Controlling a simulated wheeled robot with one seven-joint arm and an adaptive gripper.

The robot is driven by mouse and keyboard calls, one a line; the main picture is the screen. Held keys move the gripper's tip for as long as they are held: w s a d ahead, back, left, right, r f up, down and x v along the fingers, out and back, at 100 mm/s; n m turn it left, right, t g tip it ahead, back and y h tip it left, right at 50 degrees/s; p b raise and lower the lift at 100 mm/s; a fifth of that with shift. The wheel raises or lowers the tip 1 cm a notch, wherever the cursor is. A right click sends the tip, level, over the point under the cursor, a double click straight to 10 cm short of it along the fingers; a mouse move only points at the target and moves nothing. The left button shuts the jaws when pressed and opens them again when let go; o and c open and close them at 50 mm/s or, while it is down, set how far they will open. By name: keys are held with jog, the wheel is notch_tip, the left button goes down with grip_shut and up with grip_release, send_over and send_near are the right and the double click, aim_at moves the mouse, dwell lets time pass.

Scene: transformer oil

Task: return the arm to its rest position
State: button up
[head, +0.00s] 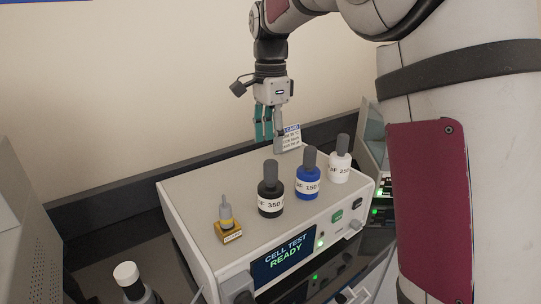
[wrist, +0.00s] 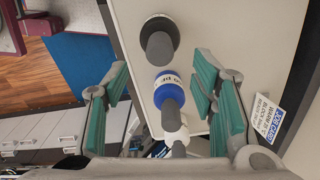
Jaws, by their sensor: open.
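My arm reaches in from the upper right of the head view, and my gripper (head: 266,138) hangs down above the back part of the white test unit (head: 190,207). Its fingers are teal-padded and apart, with nothing between them that it holds. In the wrist view my gripper (wrist: 165,105) also shows open, its two fingers on either side of the picture. The black bottle (wrist: 158,38), blue bottle (wrist: 168,90) and white bottle (wrist: 176,132) appear in line between the fingers but lie beyond them.
On the unit stand the black bottle (head: 270,198), blue bottle (head: 307,183), white bottle (head: 340,164) and a small yellow-based item (head: 227,225). A printed card (head: 291,137) stands behind them. The unit's screen (head: 283,255) reads "CELL TEST READY". A white-capped bottle (head: 127,275) is at lower left.

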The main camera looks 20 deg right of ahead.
jog(key=shift+r, duration=0.85)
jog(key=shift+s+r, duration=0.1)
jog(key=shift+s, duration=0.05)
jog(key=s+r+n+t+b, duration=0.1)
jog(key=s+r+n+t, duration=0.15)
jog(key=s+n, duration=0.75)
jog(key=s+f+n+t+b, duration=0.1)
jog(key=s+f+n, duration=0.2)
jog(key=s, duration=0.4)
jog(key=s+f+n+t, duration=0.2)
jog(key=s+f+n, duration=0.1)
jog(key=s, duration=0.4)
jog(key=shift+s+f+n+b, duration=0.3)
jog(key=shift+s+f+b, duration=0.1)
jog(key=shift+f, duration=0.5)
